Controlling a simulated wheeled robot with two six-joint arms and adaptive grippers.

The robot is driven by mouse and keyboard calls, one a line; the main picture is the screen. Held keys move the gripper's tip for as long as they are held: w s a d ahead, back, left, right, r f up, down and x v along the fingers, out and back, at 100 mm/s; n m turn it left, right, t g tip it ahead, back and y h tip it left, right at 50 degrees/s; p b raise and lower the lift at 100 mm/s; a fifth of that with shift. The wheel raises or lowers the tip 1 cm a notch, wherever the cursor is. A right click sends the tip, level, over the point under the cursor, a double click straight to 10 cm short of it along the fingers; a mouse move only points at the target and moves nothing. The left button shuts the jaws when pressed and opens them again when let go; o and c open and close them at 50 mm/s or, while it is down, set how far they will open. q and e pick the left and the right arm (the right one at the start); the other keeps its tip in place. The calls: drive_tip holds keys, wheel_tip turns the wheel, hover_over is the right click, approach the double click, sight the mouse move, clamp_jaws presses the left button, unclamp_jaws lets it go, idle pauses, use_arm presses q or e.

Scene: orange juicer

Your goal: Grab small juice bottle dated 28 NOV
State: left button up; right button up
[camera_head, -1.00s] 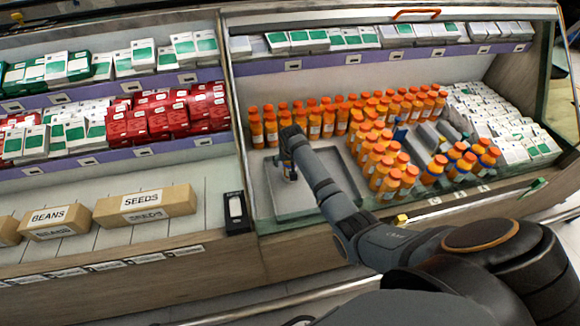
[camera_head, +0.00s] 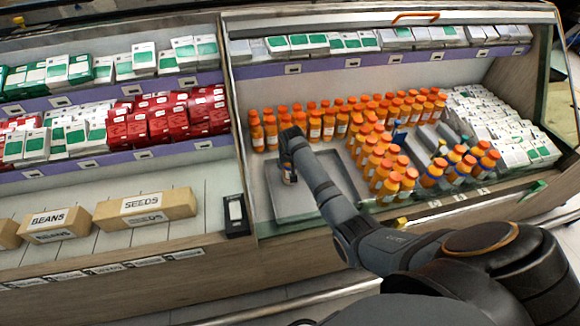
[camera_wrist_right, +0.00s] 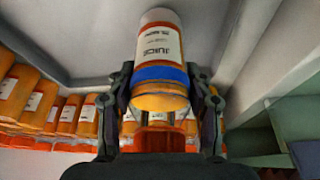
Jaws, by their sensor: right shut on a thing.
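My right gripper (camera_head: 288,174) is over the grey tray in the cooler. In the right wrist view my right gripper (camera_wrist_right: 160,98) is shut on a juice bottle (camera_wrist_right: 160,48) with a white JUICE label and a blue band. The small print below the word is too blurred to read as a date. In the head view the gripper mostly hides this bottle. Many orange-capped juice bottles (camera_head: 383,180) stand in rows behind and to the right. Several bottles with blue bands (camera_head: 456,166) stand at the front right. My left gripper is not in view.
The grey tray (camera_head: 345,172) has bare room around the gripper. White-green cartons (camera_head: 505,140) fill the cooler's right side. The cooler's front edge (camera_head: 430,212) runs below my arm. Boxes marked SEEDS (camera_head: 145,207) and BEANS (camera_head: 55,224) stand on the left shelf.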

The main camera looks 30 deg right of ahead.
wheel_tip(320, 180, up, 3)
drive_tip(key=shift+s+r, duration=0.1)
drive_tip(key=shift+r, duration=0.05)
drive_tip(key=s+d+r+p, duration=0.1)
drive_tip(key=s+d+r, duration=0.1)
drive_tip(key=s+r, duration=0.7)
drive_tip(key=s, duration=0.4)
drive_tip(key=shift+s+r+p, duration=0.15)
drive_tip(key=shift+s+p, duration=0.15)
drive_tip(key=shift+p, duration=0.1)
